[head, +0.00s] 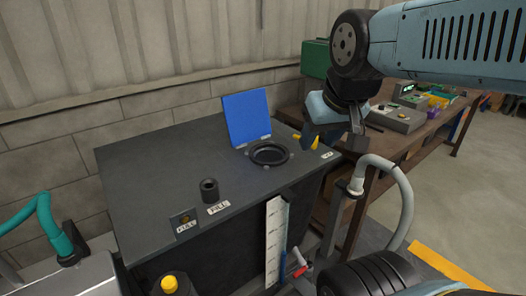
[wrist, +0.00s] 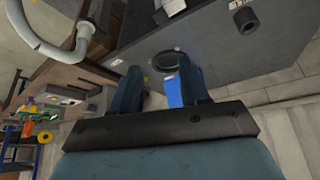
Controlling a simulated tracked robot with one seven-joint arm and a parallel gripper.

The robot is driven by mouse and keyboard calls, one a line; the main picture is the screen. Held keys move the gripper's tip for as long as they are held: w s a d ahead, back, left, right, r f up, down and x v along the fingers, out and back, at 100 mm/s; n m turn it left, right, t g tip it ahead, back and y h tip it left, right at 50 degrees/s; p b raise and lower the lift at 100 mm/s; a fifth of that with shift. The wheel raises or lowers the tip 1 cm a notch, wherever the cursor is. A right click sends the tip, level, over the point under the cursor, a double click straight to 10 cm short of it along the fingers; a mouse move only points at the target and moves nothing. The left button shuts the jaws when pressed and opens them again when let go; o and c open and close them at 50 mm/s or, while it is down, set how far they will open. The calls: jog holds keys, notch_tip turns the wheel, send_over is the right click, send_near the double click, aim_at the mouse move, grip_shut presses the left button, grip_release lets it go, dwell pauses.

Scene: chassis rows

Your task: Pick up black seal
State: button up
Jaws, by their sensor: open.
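A black ring (head: 269,152) lies around a round opening in the dark tank top, in front of a raised blue lid (head: 247,117). It looks like the black seal, but I cannot tell whether it is loose or part of the rim. The ring (wrist: 166,60) and blue lid (wrist: 174,92) also show in the wrist view, beyond my fingers. My gripper (head: 333,137) is open and empty, above and to the right of the ring in the head view. In the wrist view, my gripper (wrist: 160,76) has its two fingers apart, with part of the lid hidden behind one.
The dark tank (head: 150,180) has a short black filler neck (head: 209,190) at its front. A grey hose (head: 402,195) curves up at the right. A workbench (head: 430,130) with several tools stands behind my arm. A wall lies behind the tank.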

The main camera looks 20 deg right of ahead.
jog(key=shift+w, duration=0.1)
jog(key=g, duration=0.1)
send_over(286, 150)
jog(key=s, duration=0.3)
notch_tip(286, 150, down, 15)
jog(key=shift+s+f, duration=0.1)
jog(key=shift+f, duration=0.05)
jog(key=shift+w+x, duration=0.2)
jog(key=shift+x, duration=2.55)
jog(key=shift+d, duration=0.1)
grip_shut()
